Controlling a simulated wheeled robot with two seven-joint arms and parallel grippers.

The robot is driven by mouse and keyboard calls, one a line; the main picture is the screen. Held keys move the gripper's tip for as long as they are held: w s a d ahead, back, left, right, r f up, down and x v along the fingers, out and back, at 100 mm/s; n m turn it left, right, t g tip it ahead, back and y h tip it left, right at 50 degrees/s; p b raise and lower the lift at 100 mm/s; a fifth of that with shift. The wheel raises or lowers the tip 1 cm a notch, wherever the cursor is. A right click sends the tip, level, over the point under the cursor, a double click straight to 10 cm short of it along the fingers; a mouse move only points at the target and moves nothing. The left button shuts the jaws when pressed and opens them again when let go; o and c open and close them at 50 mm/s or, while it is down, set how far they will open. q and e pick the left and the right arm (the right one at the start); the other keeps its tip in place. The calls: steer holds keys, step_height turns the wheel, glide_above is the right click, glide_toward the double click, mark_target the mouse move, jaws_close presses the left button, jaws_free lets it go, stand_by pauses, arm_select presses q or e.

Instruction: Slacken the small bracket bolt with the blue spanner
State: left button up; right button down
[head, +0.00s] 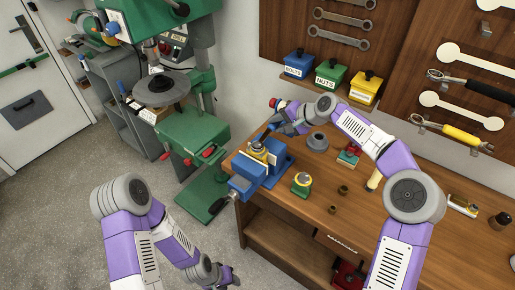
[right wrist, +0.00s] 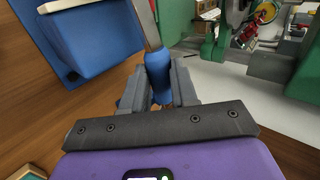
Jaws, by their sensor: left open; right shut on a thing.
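My right gripper (head: 284,123) is shut on the blue spanner (head: 263,135) above the bench, next to the blue vise (head: 271,175). In the right wrist view the spanner's blue handle (right wrist: 159,78) sits between the fingers, and its metal shaft runs out of the top of the picture. The vise (right wrist: 93,42) is to its left there. A yellow and grey part (head: 258,150) sits at the vise's top; the small bracket bolt cannot be made out. My left gripper (head: 228,277) is low at the bottom edge, away from the bench, open and seemingly empty.
A green and yellow item (head: 302,182), a grey cone-shaped piece (head: 317,142) and small brass rings stand on the wooden bench (head: 310,212). Labelled bins (head: 331,75) are at the wall. A green drill press (head: 195,125) stands left of the bench.

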steer(key=shift+a+r, duration=0.1)
steer(key=shift+r, duration=0.05)
steer(key=shift+w+a+n+g+y, duration=0.5)
steer(key=shift+w+a+n+g, duration=0.15)
steer(key=shift+a+n+g, duration=0.35)
steer(key=shift+s+d+m+t+h, duration=0.3)
steer(key=shift+s+d+m+t, duration=0.05)
steer(key=shift+d+m+t, duration=0.2)
steer(key=shift+s+d+m+t+h, duration=0.35)
steer(key=shift+d+m+t, duration=0.1)
steer(key=shift+d+m, duration=0.1)
steer(key=c, duration=1.4)
jaws_free()
jaws_close()
steer(key=shift+s+d+b, duration=0.15)
steer(key=shift+d+b, duration=0.05)
steer(key=shift+b, duration=0.1)
steer(key=shift+r+p, duration=0.65)
steer(key=shift+p, duration=0.65)
stand_by(0.8)
steer(key=shift+r+p, duration=0.5)
steer(key=shift+r, duration=0.05)
